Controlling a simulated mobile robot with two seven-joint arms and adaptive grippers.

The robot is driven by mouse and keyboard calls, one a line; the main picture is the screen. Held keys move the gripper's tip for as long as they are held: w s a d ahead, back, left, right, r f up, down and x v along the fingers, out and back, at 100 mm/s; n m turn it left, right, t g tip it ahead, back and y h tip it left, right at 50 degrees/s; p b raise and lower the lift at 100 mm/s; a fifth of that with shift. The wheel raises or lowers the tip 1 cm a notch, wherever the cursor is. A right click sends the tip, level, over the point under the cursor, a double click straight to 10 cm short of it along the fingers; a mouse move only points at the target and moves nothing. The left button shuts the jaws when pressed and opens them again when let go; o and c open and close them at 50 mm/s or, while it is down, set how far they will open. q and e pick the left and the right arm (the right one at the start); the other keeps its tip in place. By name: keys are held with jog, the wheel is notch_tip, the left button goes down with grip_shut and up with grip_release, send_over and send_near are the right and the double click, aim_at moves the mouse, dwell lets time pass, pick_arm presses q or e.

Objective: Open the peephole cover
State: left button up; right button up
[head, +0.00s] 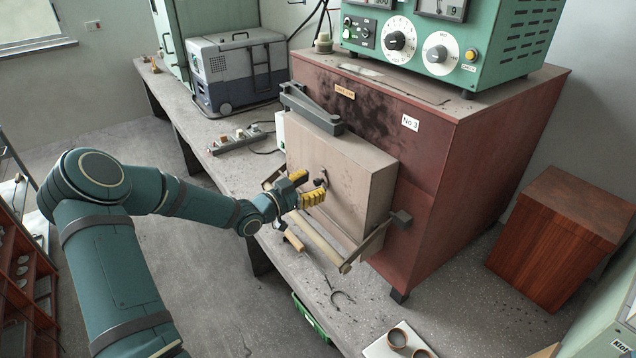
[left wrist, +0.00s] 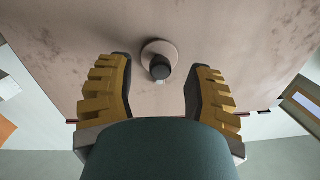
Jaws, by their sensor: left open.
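The furnace door (head: 345,175) is a thick beige block on the front of a red-brown furnace, and it is shut. The peephole cover (left wrist: 150,48) is a small round beige plate with a dark knob (left wrist: 160,68) on the door face. In the head view it is partly hidden by my left gripper (head: 312,188). My left gripper, with yellow ribbed fingers, is open in front of the door. In the left wrist view the knob lies between the two fingers, with a gap on each side. My right gripper is not in view.
A handle bar (head: 320,236) on side arms runs across the door's lower front, below my gripper. Tongs (head: 338,293) and a white tile with two small rings (head: 398,340) lie on the bench. A green control box (head: 450,45) stands on the furnace (head: 490,130).

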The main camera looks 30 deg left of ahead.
aim_at(320, 179)
pick_arm(q)
jog(key=shift+x, duration=1.15)
